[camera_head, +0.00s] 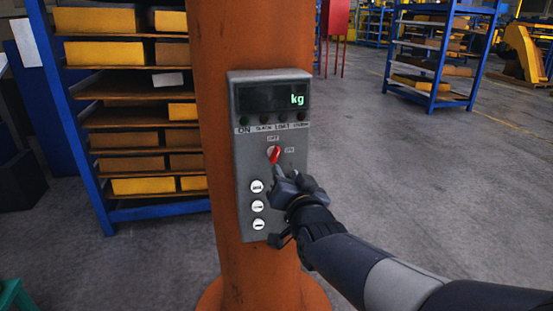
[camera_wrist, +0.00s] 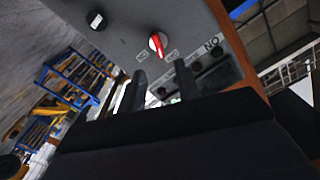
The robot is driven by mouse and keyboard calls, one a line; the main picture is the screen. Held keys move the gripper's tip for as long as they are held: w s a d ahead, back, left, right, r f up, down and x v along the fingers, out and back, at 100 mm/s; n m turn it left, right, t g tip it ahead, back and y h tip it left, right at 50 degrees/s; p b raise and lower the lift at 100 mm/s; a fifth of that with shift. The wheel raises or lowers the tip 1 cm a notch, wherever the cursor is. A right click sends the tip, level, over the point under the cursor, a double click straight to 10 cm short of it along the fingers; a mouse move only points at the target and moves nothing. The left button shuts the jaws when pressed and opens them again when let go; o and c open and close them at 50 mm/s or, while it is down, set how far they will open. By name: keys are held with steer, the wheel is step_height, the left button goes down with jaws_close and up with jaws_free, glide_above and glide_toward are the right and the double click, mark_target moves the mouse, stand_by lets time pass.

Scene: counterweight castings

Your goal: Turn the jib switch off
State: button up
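The jib switch is a red-handled rotary knob (camera_head: 274,154) on a grey control box (camera_head: 244,150) fixed to an orange column. A label above it seems to read OFF and one to its right ON. Which label the handle points to is too small to tell. My gripper (camera_head: 279,171) is just below the knob in the head view. In the wrist view the red knob (camera_wrist: 157,43) shows beyond and between the two dark fingertips (camera_wrist: 160,70). The fingers stand apart with nothing between them. I cannot tell whether either touches the knob.
The box has a display (camera_head: 272,97) showing "kg", small lamps, and white round buttons (camera_head: 257,206) below left of the knob. A blue rack (camera_head: 90,150) with yellow and brown blocks stands at left. Another blue rack (camera_head: 435,60) stands back right. Floor at right is clear.

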mark_target(277, 156)
steer(key=p+x, duration=0.2)
steer(key=x, duration=0.6)
steer(key=shift+w, duration=0.25)
steer(key=shift+f, duration=0.1)
steer(key=shift+c, duration=0.5)
jaws_close()
